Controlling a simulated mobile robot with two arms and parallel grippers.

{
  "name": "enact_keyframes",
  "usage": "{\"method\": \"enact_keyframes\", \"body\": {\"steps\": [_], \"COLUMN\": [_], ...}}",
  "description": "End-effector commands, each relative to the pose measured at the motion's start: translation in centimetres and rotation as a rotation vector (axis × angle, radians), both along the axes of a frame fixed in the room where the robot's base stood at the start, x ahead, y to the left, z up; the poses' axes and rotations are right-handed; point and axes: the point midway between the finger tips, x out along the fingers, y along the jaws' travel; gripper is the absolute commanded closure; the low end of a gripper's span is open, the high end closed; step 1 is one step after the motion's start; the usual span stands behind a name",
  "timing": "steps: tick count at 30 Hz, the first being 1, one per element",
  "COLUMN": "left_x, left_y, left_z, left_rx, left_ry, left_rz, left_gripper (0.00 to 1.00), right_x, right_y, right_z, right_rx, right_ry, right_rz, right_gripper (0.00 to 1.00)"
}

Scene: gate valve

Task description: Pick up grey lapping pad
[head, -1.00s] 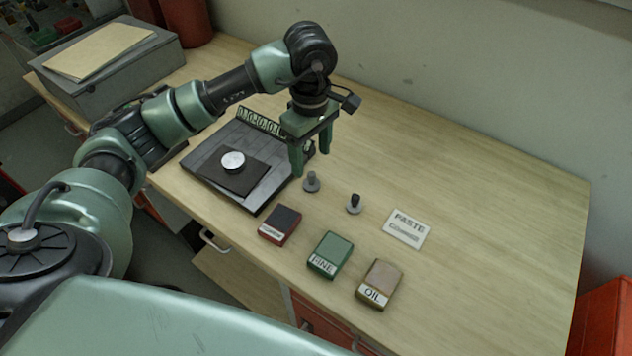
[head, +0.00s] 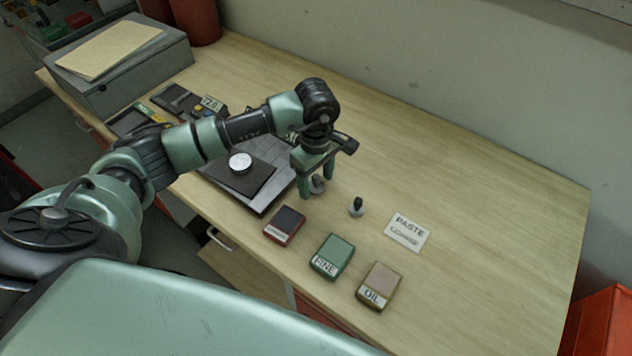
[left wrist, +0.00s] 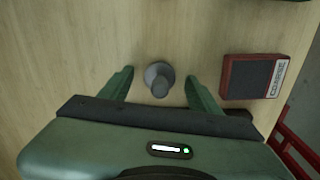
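The grey lapping pad (head: 317,185) is a small grey disc with an upright knob, standing on the wooden bench. It also shows in the left wrist view (left wrist: 159,79), with its knob pointing toward the camera. My left gripper (head: 316,194) is open and lowered over the pad, with one finger on each side of it. In the left wrist view the gripper (left wrist: 160,85) shows clear gaps between both fingers and the pad. A similar pad with a black knob (head: 356,207) stands to the right. My right gripper is not in view.
Red COARSE (head: 284,226), green FINE (head: 332,257) and brown OIL (head: 379,287) blocks lie in front. A PASTE card (head: 408,232) lies to the right. A dark plate (head: 268,203) with a silver disc (head: 240,163) is on the left. The back right bench is clear.

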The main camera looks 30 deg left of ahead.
Motion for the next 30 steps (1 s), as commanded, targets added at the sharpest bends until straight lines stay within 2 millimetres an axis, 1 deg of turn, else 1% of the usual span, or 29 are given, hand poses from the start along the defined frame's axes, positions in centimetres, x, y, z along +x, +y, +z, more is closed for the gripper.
{"method": "enact_keyframes", "body": {"steps": [1,2,3,5,6,7,15,20,23,25,29,30], "left_x": [0.0,0.0,0.0,0.0,0.0,0.0,0.1,0.2,0.2,0.1,0.2,0.3], "left_y": [0.0,0.0,0.0,0.0,0.0,0.0,0.0,0.0,0.0,0.0,0.0,0.0], "left_z": [0.0,0.0,0.0,0.0,0.0,0.0,0.1,0.9,2.0,3.1,6.1,7.2], "left_rx": [0.000,0.000,0.000,0.000,0.000,0.000,0.000,-0.001,-0.001,0.000,-0.001,-0.001], "left_ry": [0.000,0.000,0.000,0.000,0.000,0.000,-0.001,-0.005,-0.006,-0.006,-0.010,-0.010], "left_rz": [0.000,0.000,0.000,0.000,0.000,0.000,0.000,0.000,0.000,-0.001,-0.001,-0.001], "left_gripper": [0.51,0.59,0.70,0.87,0.98,1.00,1.00,1.00,1.00,1.00,1.00,1.00], "right_x": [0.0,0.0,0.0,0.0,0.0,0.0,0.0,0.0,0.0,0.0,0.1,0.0], "right_y": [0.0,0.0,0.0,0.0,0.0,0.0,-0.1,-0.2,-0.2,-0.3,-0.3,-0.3], "right_z": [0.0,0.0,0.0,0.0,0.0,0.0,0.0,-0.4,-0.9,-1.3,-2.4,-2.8], "right_rx": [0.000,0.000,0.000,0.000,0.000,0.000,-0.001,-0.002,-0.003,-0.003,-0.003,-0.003], "right_ry": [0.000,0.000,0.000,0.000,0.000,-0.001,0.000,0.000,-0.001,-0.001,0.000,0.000], "right_rz": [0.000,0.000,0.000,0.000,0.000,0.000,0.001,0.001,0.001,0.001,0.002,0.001], "right_gripper": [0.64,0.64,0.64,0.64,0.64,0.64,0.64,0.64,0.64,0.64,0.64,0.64]}}
